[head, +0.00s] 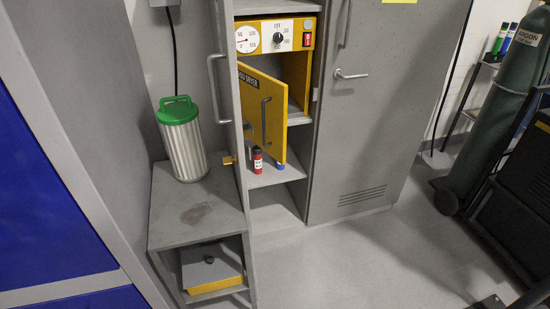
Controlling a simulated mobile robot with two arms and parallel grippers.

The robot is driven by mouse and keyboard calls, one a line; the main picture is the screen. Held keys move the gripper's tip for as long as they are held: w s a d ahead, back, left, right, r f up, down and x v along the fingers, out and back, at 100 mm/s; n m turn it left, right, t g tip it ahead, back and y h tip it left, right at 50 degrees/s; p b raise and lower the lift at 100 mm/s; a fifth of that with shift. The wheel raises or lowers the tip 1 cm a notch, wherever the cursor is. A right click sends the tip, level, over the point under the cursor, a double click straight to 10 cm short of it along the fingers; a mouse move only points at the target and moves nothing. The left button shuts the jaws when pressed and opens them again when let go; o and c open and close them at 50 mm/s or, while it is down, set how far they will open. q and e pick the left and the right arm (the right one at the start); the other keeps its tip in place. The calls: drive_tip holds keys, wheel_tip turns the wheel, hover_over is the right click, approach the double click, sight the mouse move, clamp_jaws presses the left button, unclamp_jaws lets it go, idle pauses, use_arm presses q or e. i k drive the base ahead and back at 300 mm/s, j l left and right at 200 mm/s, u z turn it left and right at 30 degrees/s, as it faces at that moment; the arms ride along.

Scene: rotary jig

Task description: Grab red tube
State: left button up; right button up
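The red tube (257,160) is a small red cylinder with a dark cap and a pale label. It stands upright on a shelf (290,174) inside the open grey cabinet, below the yellow oven's door. A blue item (280,166) stands just to its right, partly hidden by the door. Neither of my grippers can be made out in the head view.
The yellow oven door (262,110) hangs open above the tube. A metal canister with a green lid (181,138) stands on a grey stand (200,225) at left. A closed grey door (370,110) is at right. The floor (350,265) in front is clear.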

sight(257, 150)
drive_tip(key=l, duration=0.3)
drive_tip(key=i+l+u, duration=0.2)
drive_tip(key=i+l, duration=0.55)
drive_tip(key=l, duration=0.15)
